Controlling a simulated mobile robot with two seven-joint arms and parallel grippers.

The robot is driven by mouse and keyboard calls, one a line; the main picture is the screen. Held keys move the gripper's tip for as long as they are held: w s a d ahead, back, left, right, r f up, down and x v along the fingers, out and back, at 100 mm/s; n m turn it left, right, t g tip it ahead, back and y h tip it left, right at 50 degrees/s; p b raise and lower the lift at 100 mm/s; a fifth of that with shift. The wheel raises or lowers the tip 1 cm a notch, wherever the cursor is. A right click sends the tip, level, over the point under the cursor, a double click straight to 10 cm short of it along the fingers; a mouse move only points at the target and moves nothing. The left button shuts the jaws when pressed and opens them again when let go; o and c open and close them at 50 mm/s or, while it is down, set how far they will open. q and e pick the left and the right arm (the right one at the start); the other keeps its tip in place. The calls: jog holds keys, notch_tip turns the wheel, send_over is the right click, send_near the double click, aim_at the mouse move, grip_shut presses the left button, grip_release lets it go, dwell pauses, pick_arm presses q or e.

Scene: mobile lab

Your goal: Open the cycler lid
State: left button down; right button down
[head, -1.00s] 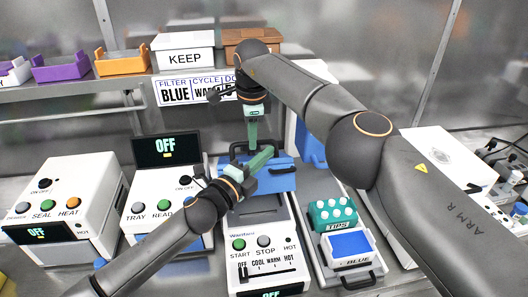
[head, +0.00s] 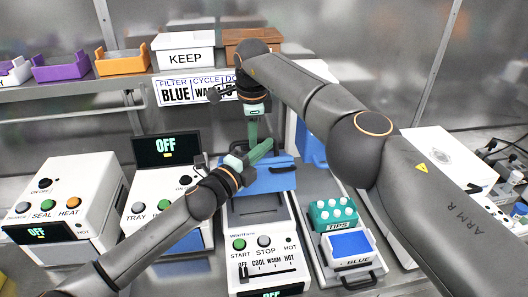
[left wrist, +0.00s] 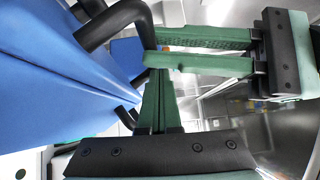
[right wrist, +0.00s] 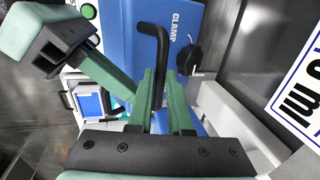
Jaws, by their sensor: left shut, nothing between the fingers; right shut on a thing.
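The cycler (head: 262,246) is a white unit with START and STOP buttons and a heat slider. Its blue lid (head: 272,178) is at the back of the unit, with a grey recessed area in front of it. I cannot tell the lid's exact angle. The lid carries a black bar handle (right wrist: 151,33), which also shows in the left wrist view (left wrist: 117,18). My right gripper (head: 253,143) comes down from above and is shut on this handle. My left gripper (head: 268,146) is shut and empty, its fingertips close beside the handle and the right fingers.
A teal tips rack (head: 332,214) and a blue-topped box (head: 348,246) stand to the right. Two white devices, a sealer (head: 65,200) and a reader (head: 165,190), stand to the left. A shelf behind holds a KEEP box (head: 185,54) and coloured bins.

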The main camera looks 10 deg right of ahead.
pick_arm(q)
jog(key=shift+w+a+f, duration=0.1)
jog(key=shift+w+a, duration=0.05)
jog(key=shift+w, duration=0.15)
pick_arm(e)
jog(key=c, duration=0.8)
grip_release()
jog(key=shift+f, duration=0.3)
jog(key=shift+c, duration=0.2)
jog(key=shift+r, duration=0.1)
